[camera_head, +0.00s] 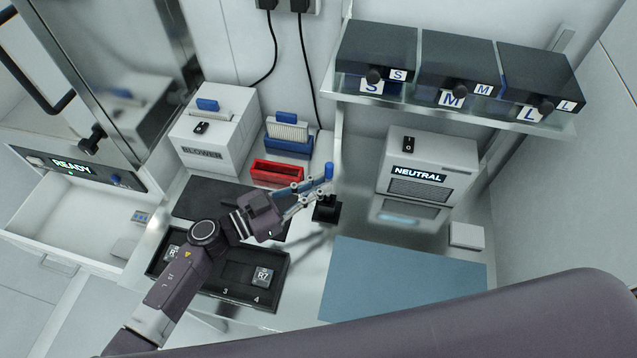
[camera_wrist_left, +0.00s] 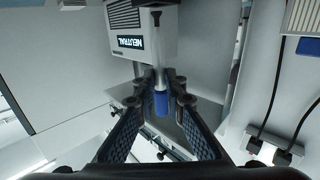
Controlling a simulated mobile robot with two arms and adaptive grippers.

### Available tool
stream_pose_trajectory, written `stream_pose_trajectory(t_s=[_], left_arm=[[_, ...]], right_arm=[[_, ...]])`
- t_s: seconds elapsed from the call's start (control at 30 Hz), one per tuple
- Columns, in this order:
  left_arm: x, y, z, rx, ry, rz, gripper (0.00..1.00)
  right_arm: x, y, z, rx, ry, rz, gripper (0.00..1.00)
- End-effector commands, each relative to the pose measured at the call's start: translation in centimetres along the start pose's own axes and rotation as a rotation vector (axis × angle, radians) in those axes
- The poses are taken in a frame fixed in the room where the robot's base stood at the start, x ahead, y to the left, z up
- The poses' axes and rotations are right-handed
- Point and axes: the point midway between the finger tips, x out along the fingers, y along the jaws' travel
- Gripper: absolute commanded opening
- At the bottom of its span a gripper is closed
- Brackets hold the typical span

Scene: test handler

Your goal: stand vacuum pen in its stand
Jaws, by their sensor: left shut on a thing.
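The vacuum pen (camera_head: 329,170) shows its blue end upright in the head view. In the left wrist view the pen (camera_wrist_left: 161,102) has a blue body, a silver shaft and a black tip. My left gripper (camera_head: 323,184) is shut on it; the fingertips also flank the pen in the left wrist view (camera_wrist_left: 158,95). The black stand (camera_head: 326,209) sits on the counter just below the gripper in the head view. The pen's lower part is hidden there, so I cannot tell whether it touches the stand. My right gripper is out of view.
The NEUTRAL unit (camera_head: 428,170) stands right of the stand; a red bin (camera_head: 277,172) and blue rack (camera_head: 289,146) stand left. A black tray (camera_head: 212,290) holds chips. A shelf (camera_head: 450,114) with several dark boxes overhangs. The blue mat (camera_head: 405,283) is clear.

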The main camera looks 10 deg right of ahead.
Motion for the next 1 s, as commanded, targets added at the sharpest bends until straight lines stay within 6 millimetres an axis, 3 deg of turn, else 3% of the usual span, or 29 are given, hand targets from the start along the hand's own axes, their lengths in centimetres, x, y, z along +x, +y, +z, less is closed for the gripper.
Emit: stream_pose_trajectory(t_s=[1.0], left_arm=[[-0.01,-0.02,-0.03,0.002,0.0,-0.002,0.0]], right_arm=[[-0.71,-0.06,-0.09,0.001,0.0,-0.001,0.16]])
